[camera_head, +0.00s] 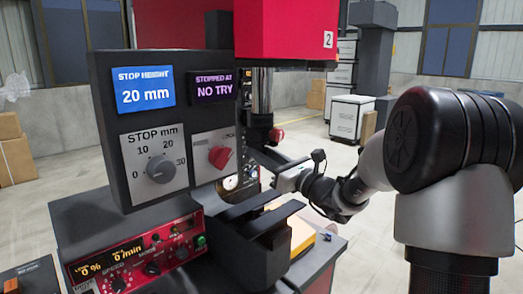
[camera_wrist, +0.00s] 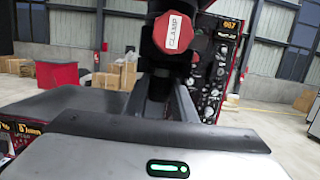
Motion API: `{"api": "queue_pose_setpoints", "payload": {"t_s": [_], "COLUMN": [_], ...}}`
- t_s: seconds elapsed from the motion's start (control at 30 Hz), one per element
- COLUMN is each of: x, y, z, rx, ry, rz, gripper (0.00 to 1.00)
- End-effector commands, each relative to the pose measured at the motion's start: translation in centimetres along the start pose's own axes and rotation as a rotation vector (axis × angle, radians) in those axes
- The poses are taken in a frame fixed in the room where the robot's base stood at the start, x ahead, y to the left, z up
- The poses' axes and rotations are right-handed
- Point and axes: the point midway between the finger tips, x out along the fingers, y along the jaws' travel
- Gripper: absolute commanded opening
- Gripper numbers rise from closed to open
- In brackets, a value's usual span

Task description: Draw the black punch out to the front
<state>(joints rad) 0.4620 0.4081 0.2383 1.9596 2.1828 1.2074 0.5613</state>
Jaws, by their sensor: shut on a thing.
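The black punch (camera_head: 262,121) stands upright under the press's bright ram, at the centre of the camera_head view. In the camera_wrist view its dark body (camera_wrist: 180,68) shows behind and below a red hexagonal knob marked CLAMP (camera_wrist: 173,33). The same red knob (camera_head: 277,134) sticks out at its right in the camera_head view. My gripper (camera_head: 258,158) reaches in from the right, just below the knob. Its two dark fingers (camera_wrist: 165,82) are shut on the punch. The exact contact is partly hidden by the knob and the fingers.
A dark control panel (camera_head: 107,135) stands left of the ram, reading STOP HEIGHT 20 mm and STOPPED AT NO TRY. The red press head (camera_head: 285,30) hangs above. A red control box (camera_head: 135,255) and dark rails (camera_head: 265,215) lie below. Open floor (camera_head: 320,150) shows behind at the right.

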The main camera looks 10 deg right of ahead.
Motion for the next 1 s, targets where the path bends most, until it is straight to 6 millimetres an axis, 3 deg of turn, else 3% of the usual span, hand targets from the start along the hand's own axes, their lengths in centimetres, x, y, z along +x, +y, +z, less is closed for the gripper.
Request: {"api": "queue_pose_setpoints", "payload": {"t_s": [0.3, 1.0], "x": [-0.1, -2.9], "y": [0.0, -0.1], "z": [0.1, 0.6], "rx": [-0.001, -0.001], "ry": [-0.001, 0.000], "rz": [0.000, -0.001], "gripper": [0.00, 0.00]}}
